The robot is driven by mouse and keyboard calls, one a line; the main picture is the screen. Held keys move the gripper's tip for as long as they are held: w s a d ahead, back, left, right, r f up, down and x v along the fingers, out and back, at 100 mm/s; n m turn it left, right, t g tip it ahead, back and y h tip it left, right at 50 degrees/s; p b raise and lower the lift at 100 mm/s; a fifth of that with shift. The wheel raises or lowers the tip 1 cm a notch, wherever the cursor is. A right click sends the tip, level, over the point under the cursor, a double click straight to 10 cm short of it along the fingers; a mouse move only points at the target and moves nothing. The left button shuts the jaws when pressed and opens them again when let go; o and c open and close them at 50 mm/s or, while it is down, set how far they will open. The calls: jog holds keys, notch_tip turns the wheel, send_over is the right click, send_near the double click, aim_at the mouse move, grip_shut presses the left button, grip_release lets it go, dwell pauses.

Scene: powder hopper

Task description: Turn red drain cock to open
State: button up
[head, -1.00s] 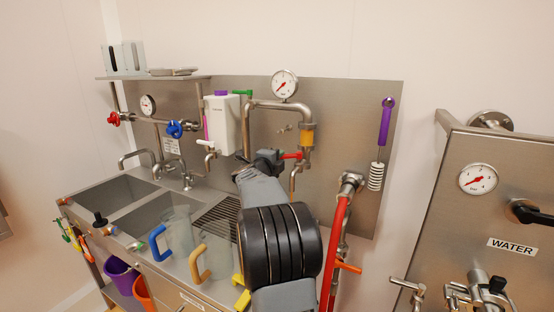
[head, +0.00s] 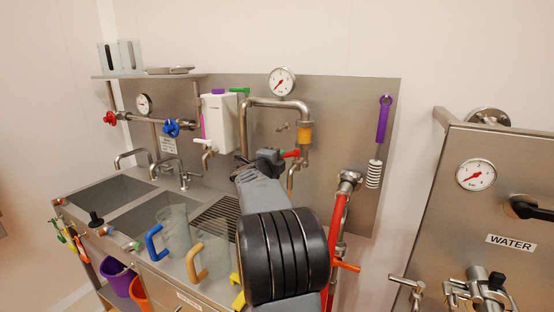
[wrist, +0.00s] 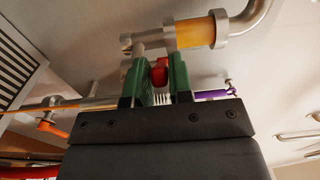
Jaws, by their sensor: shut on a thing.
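The red drain cock (head: 290,154) sits on the steel pipe below the amber sight section (head: 305,134) of the bent pipe on the back panel. My gripper (head: 279,157) reaches up to it from the front. In the wrist view, the green fingers of my gripper (wrist: 157,72) are shut on the red cock's lever (wrist: 160,73), one finger on each side. The amber section (wrist: 196,31) shows just above them. Much of the lever is hidden between the fingers, and my arm covers part of the pipework in the head view.
A pressure gauge (head: 282,82) tops the bent pipe. A white container (head: 221,121) hangs to the left and a purple-handled brush (head: 383,123) to the right. Clear jugs (head: 175,229) stand by the sink. A red hose (head: 338,220) runs down at right.

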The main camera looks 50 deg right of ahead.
aim_at(292, 156)
jog(key=shift+s+a+f, duration=0.1)
jog(key=shift+s+f, duration=0.1)
jog(key=shift+s, duration=0.55)
jog(key=shift+s+b, duration=0.1)
jog(key=shift+b, duration=0.2)
jog(key=shift+s+b, duration=0.3)
jog(key=shift+s, duration=0.6)
jog(key=shift+s+d+b, duration=0.25)
jog(key=shift+s+b, duration=0.15)
jog(key=shift+s, duration=0.3)
jog(key=o, duration=0.7)
jog(key=shift+d+r, duration=0.1)
jog(key=shift+o, duration=0.6)
jog(key=shift+a, duration=0.2)
